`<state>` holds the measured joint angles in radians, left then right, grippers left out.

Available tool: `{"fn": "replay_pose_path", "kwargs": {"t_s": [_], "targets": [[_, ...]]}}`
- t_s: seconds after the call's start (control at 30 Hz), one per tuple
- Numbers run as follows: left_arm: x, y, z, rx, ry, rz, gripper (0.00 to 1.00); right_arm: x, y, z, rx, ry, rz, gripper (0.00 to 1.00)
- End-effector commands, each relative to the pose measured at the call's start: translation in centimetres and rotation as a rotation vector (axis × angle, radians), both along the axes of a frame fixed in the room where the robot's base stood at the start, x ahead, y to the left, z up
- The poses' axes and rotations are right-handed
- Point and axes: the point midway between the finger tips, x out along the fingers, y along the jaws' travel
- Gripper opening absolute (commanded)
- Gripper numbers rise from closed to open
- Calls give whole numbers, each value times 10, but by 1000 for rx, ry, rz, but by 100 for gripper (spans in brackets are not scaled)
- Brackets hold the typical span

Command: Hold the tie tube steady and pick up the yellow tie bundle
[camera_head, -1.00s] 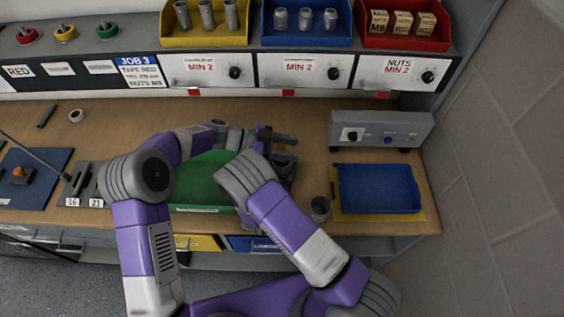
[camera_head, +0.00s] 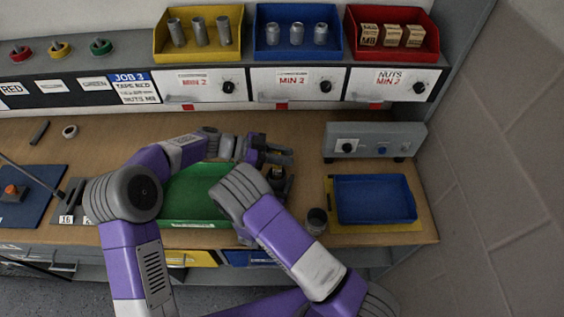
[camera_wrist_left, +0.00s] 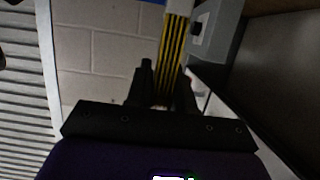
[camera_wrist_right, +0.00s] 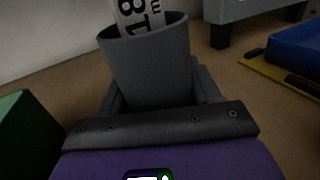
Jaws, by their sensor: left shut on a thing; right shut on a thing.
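My left gripper (camera_head: 277,155) is shut on the yellow tie bundle (camera_wrist_left: 173,45), a narrow strip with dark lines, seen between its dark fingers in the left wrist view. In the head view the bundle is too small or hidden to make out. My right gripper (camera_wrist_right: 155,100) is shut on the grey tie tube (camera_wrist_right: 150,62), which fills the middle of the right wrist view and stands near upright with its mouth open. A white strip with black print (camera_wrist_right: 140,15) rises out of the tube. In the head view my right arm partly hides this area.
A green tray (camera_head: 195,224) lies left of the grippers, partly under my arms. A small grey cup (camera_head: 317,221) and a blue tray (camera_head: 375,200) on a yellow mat are to the right. A grey control box (camera_head: 375,140) stands behind.

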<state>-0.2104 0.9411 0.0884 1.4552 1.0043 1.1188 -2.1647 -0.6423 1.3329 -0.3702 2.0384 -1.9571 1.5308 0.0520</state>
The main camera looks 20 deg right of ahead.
Motion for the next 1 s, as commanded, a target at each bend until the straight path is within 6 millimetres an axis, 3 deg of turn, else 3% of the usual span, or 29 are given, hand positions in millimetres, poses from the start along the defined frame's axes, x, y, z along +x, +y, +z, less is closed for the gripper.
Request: {"fn": "replay_pose_path", "kwargs": {"t_s": [0.1,0.3,0.47,0.7,0.73,0.9,1.0], "targets": [[0,0,28,-3,-5,1,0,0,0,0,1,1,0,32],[0,0,61,-2,-3,0,0,0,0,0,1,1,0,32],[0,0,72,-1,-1,1,0,0,0,0,1,1,0,32],[0,0,73,-1,1,0,0,0,0,0,1,1,0,32],[0,0,73,-1,1,0,0,0,0,0,1,1,0,65],[0,0,73,-1,1,0,0,0,0,0,1,1,0,91],[0,0,73,-1,1,0,0,0,0,0,1,1,0,92]]}}
